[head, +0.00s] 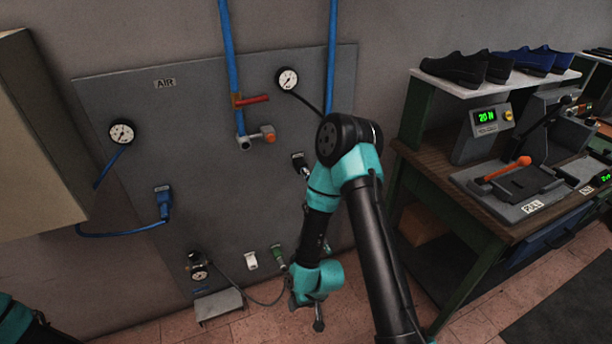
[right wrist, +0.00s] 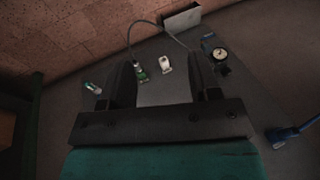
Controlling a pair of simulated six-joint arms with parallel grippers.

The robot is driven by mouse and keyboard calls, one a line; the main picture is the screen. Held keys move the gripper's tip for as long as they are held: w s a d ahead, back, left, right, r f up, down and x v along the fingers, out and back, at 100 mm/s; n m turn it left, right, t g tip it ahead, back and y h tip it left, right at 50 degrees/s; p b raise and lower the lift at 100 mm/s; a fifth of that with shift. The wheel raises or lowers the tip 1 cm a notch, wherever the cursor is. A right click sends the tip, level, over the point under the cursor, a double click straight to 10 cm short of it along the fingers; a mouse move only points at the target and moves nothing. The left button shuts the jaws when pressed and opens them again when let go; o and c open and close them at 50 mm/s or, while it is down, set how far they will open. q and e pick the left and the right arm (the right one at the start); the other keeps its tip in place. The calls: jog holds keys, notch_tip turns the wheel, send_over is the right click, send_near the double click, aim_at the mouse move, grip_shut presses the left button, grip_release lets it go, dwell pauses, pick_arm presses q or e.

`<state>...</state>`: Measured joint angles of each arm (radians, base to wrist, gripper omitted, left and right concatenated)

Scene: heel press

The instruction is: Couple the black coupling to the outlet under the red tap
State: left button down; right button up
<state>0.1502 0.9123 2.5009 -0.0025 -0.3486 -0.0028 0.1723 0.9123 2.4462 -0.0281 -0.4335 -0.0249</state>
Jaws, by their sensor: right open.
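The red tap (head: 250,100) sits on a blue pipe on the grey wall panel, its handle pointing right. Under it is the outlet (head: 268,134), a short metal fitting with an orange end; nothing is coupled to it. The black coupling (head: 299,160) is at the panel lower right of the outlet, partly behind my right arm, with a metal tip. My right gripper (right wrist: 161,60) is open and empty in the right wrist view, facing the panel's lower part. A green coupling (right wrist: 141,73) and a white holder (right wrist: 166,64) show between its fingers. My left gripper is out of the picture.
A blue coupling (head: 164,203) with a blue hose is at the panel's left. A small regulator with a gauge (head: 199,272) sits low, above a metal shelf (head: 218,305). The workbench (head: 440,165) with presses and shoes stands at right. A pale box (head: 35,140) juts in at left.

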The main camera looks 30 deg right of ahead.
jog(key=w+d+r+t+h, duration=0.1)
jog(key=w+d+t, duration=0.4)
jog(key=w, duration=0.7)
jog(key=t+h, duration=0.5)
jog(key=t, duration=0.5)
send_near(306, 173)
jog(key=w+f, duration=0.2)
jog(key=shift+w+d, duration=0.15)
jog(key=shift+d, duration=0.35)
jog(key=shift+w+d, duration=0.15)
jog(key=shift+w, duration=1.25)
jog(key=shift+w+d, duration=0.15)
jog(key=shift+w, duration=1.2)
jog(key=shift+w+d, duration=0.2)
jog(key=shift+w, duration=1.2)
jog(key=shift+w+d+r, duration=0.1)
jog(key=shift+w, duration=0.15)
